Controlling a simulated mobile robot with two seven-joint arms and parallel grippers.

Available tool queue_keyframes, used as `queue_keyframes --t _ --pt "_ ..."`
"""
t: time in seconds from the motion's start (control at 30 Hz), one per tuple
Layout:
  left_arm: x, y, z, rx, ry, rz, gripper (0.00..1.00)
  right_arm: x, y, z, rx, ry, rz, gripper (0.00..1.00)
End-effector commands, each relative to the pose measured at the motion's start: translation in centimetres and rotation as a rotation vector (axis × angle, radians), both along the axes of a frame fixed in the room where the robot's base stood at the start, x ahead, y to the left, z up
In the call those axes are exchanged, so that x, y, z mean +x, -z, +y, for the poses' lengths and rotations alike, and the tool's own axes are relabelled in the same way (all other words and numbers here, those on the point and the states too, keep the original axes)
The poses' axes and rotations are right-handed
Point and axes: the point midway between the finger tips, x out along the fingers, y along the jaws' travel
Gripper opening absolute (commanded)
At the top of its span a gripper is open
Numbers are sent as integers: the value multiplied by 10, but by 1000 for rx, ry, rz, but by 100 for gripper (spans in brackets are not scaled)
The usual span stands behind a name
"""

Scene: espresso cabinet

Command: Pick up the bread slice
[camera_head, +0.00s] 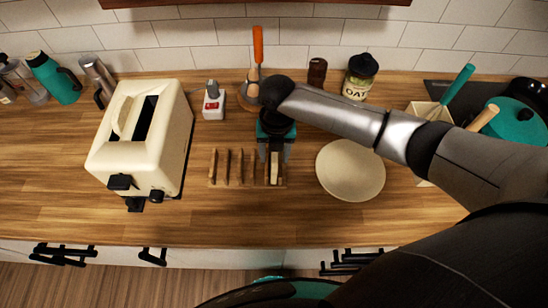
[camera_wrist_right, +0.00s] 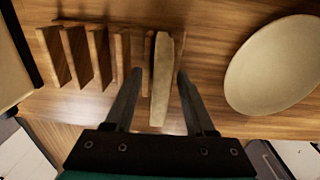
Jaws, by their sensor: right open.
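A pale bread slice (camera_head: 274,170) stands on edge in the right end of a wooden rack (camera_head: 229,183) on the counter. It also shows end-on in the right wrist view (camera_wrist_right: 161,95). My right gripper (camera_head: 275,153) reaches down over it. In the wrist view the right gripper's fingers (camera_wrist_right: 160,74) are open, one on each side of the slice, with visible gaps. The fingers hide parts of the rack. My left gripper is in neither view.
A cream toaster (camera_head: 158,166) stands left of the rack, with a pale slice-like piece (camera_head: 125,117) at one slot. An empty round plate (camera_head: 350,170) lies to the right. Behind are a small white-and-red device (camera_head: 213,103) and an oat jar (camera_head: 359,78). The front counter is clear.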

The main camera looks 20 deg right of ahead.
Motion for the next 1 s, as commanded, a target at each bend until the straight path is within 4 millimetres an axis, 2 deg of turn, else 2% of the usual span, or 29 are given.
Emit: queue_keyframes --t 0.23,0.7,1.0 --pt "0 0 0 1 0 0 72 0 1 0 0 0 0 53" --pt "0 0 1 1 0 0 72 0 1 0 0 1 0 0" --pt "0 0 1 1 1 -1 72 0 1 0 0 1 0 0"
